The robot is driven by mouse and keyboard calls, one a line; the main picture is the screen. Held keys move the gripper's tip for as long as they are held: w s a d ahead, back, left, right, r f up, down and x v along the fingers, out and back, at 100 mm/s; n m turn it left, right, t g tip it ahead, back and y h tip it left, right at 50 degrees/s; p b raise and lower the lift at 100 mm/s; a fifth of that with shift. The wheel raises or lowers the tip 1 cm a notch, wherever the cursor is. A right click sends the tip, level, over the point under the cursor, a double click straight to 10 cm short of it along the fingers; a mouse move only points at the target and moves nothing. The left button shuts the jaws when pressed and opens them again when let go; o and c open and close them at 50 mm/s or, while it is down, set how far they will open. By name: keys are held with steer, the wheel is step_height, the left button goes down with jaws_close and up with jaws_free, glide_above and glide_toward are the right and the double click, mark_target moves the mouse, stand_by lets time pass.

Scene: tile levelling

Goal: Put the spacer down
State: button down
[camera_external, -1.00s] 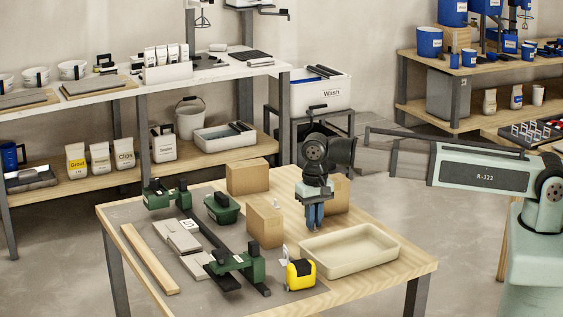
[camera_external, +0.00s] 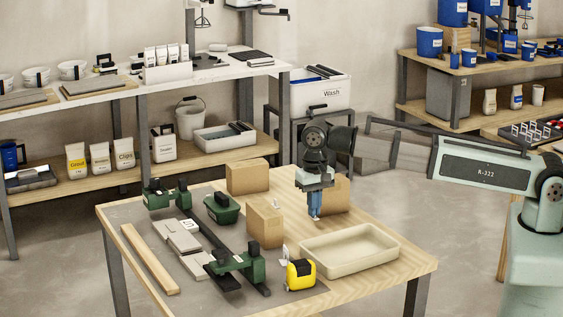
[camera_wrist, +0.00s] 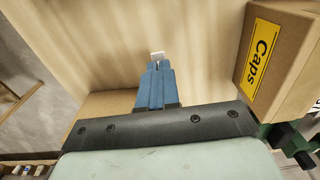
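My gripper (camera_external: 314,214) hangs above the wooden table (camera_external: 385,275), behind the cream tray (camera_external: 340,263) and right of the nearer cardboard box. In the wrist view its blue fingers (camera_wrist: 156,68) are together, shut on a small white piece, seemingly the spacer (camera_wrist: 157,55), which sticks out past the fingertips. The piece is held above the wood surface, and its size of gap from the wood is hard to tell. In the external view the spacer is barely visible at the fingertips.
Cardboard boxes (camera_external: 265,226) stand left of and behind my gripper; one shows a "Caps" label (camera_wrist: 262,52) in the wrist view. A yellow tape measure (camera_external: 300,274), a green levelling frame (camera_external: 238,268) and grey tiles (camera_external: 178,237) lie in front and left.

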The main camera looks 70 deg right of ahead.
step_height(320, 180, up, 6)
steer(key=shift+f, duration=0.15)
steer(key=shift+a+r, duration=0.2)
steer(key=shift+a, duration=0.1)
steer(key=s+a+r+n, duration=0.15)
steer(key=s+a, duration=0.25)
steer(key=a, duration=0.6)
steer(key=m, duration=0.1)
glide_toward(341, 256)
steer(key=shift+f, duration=2.95)
steer(key=c, duration=1.8)
jaws_free()
steer(key=shift+f, duration=0.1)
steer(key=o, duration=0.4)
